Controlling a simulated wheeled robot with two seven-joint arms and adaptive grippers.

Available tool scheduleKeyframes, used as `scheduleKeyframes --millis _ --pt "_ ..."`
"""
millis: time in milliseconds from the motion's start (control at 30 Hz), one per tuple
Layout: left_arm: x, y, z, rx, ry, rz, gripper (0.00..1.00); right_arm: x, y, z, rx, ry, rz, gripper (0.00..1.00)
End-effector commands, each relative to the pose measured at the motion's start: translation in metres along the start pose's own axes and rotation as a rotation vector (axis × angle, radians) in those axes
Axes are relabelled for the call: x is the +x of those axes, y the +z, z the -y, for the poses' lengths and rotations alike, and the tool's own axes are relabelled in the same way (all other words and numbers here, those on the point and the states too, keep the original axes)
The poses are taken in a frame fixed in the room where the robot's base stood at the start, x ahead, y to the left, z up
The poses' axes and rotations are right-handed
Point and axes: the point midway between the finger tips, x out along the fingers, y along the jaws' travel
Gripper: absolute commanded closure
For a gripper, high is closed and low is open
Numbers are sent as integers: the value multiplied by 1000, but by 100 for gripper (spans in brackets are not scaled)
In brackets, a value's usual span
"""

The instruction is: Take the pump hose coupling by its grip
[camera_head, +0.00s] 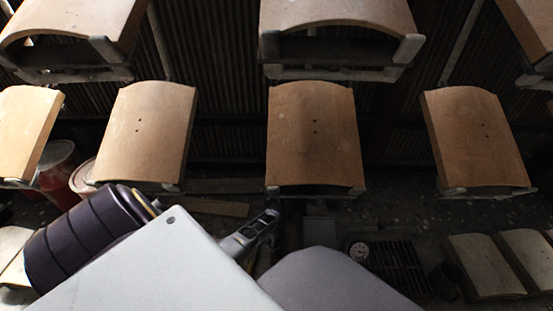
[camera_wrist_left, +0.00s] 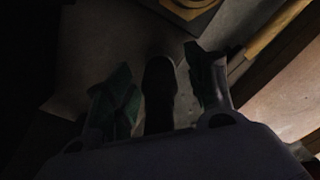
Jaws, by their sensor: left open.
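My left gripper (camera_head: 258,226) shows in part in the head view, just beyond a pale panel that hides the rest of it. In the left wrist view my left gripper (camera_wrist_left: 160,68) is open, with a dark greenish finger on each side. A dark, rounded bar (camera_wrist_left: 160,88) lies between the fingers, with a gap on both sides. It may be the grip of the pump hose coupling, but the view is too dark to be sure. I cannot make out the coupling in the head view. My right gripper is not in view.
Several curved tan seat panels (camera_head: 313,135) hang in rows across the back. Red containers (camera_head: 57,165) stand at the left. A dark floor grate (camera_head: 398,265) and a round gauge-like disc (camera_head: 359,251) lie lower right. The left wrist view shows a yellowish bar (camera_wrist_left: 277,28).

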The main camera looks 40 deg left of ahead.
Motion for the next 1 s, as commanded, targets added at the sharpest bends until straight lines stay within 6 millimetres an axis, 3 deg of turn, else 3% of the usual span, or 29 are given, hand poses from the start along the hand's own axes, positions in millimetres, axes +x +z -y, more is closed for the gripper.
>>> scheduleKeyframes --millis 500,867,1000 --pt "0 0 0 0 0 0 45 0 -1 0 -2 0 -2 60" --pt "0 0 0 0 0 0 91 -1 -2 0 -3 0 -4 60" --pt "0 0 0 0 1 0 93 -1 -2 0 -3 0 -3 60"
